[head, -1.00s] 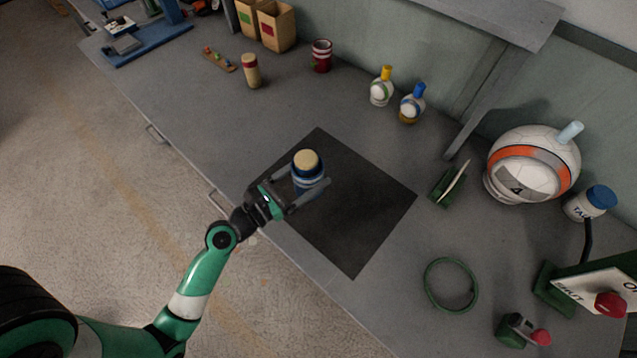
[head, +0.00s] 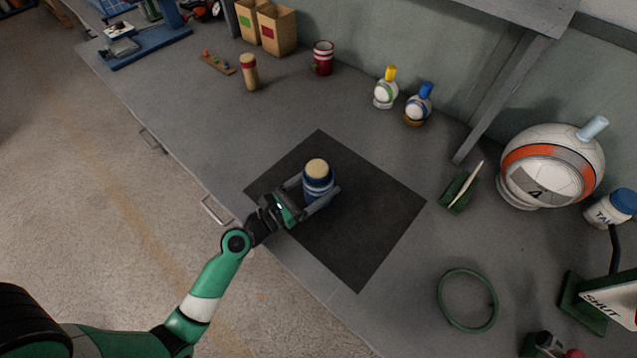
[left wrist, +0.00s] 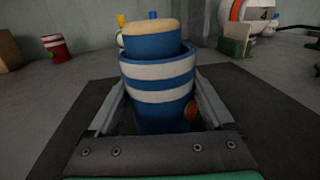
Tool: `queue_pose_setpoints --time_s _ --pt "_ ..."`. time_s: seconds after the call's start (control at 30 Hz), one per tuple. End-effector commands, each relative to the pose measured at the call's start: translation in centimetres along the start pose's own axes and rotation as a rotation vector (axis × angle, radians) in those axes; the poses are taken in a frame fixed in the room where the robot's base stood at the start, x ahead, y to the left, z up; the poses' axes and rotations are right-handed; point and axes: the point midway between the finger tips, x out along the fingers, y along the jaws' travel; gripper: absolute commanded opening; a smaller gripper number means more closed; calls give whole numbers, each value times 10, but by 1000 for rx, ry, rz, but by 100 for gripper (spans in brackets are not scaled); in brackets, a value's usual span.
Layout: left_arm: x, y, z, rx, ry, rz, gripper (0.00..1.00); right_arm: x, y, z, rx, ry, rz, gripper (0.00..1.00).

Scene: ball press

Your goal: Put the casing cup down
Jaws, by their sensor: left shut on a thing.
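The casing cup (head: 319,190) is blue with white stripes and stands upright over the dark square mat (head: 368,240). A blue piece with a cream top (head: 318,168) sits inside it and sticks out above the rim. My left gripper (head: 317,194) is shut on the cup, with one finger on each side. In the left wrist view the cup (left wrist: 158,82) fills the middle, with a small reddish-brown spot on its right side. Its foot is hidden by the gripper, so I cannot tell whether it touches the mat. My right gripper is not in view.
A green ring (head: 467,300) lies right of the mat. A red cup (head: 322,60) is at the back. The mat around the cup is clear.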

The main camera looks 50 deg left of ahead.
Motion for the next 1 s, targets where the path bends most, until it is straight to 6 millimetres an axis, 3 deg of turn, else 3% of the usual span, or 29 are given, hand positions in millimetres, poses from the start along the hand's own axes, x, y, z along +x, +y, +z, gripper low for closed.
queue_pose_setpoints --time_s 0.03,0.1,0.47,0.8,1.0 --pt "0 0 -2 -1 1 0 87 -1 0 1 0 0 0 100" --pt "0 0 -1 -1 1 0 100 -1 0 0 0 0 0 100" --pt "-6 0 1 -2 4 2 100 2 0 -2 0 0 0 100" --pt "-85 2 1 -4 5 8 100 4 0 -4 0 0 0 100" --pt "-115 1 2 -2 3 5 100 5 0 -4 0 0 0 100"
